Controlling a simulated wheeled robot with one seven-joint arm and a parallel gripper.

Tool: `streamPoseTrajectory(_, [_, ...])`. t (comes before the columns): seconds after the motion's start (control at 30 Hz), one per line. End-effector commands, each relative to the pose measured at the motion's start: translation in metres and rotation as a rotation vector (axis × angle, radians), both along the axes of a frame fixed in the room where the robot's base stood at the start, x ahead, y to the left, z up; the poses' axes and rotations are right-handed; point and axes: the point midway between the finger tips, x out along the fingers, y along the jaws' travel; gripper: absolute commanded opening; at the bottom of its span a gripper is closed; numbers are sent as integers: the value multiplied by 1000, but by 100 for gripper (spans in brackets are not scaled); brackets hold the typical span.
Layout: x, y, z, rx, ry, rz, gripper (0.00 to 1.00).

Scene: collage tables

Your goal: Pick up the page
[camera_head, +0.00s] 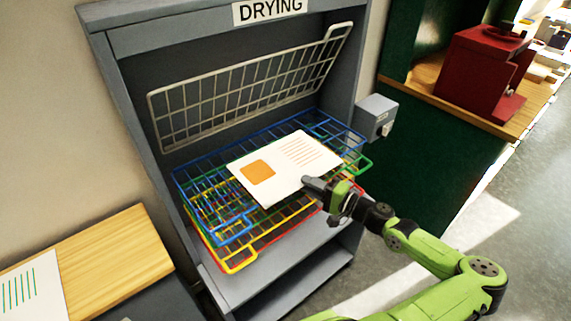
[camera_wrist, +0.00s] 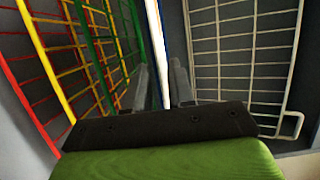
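The page (camera_head: 280,178) is a white sheet with an orange square and orange lines. In the head view it lies over the blue wire rack (camera_head: 345,133) of the drying unit. My gripper (camera_head: 316,184) is at its near right edge. In the wrist view my gripper (camera_wrist: 160,88) has its two fingers apart, with the thin white edge of the page (camera_wrist: 155,40) in the gap between them. Gaps show on both sides of that edge, so the fingers do not look closed on it.
A grey wire rack (camera_head: 250,95) is tilted up above the page. Green, yellow and red racks lie below the blue one. A grey box (camera_head: 375,115) is fixed on the unit's right side. A red machine (camera_head: 482,75) stands on a wooden counter (camera_head: 440,90) at right.

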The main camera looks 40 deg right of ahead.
Motion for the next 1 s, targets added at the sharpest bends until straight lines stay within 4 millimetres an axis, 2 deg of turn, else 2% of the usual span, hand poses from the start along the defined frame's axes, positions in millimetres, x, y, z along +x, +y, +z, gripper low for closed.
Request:
streamPoseTrajectory(0.03, [0,0,0,0,0,0,15])
streamPoseTrajectory(0.13, [0,0,0,0,0,0,0])
streamPoseTrajectory(0.53, [0,0,3,-1,1,1,0])
streamPoseTrajectory(0.67, [0,0,26,-4,1,3,0])
streamPoseTrajectory(0.83, [0,0,72,-5,0,2,0])
streamPoseTrajectory(1.0, [0,0,98,-1,1,2,0])
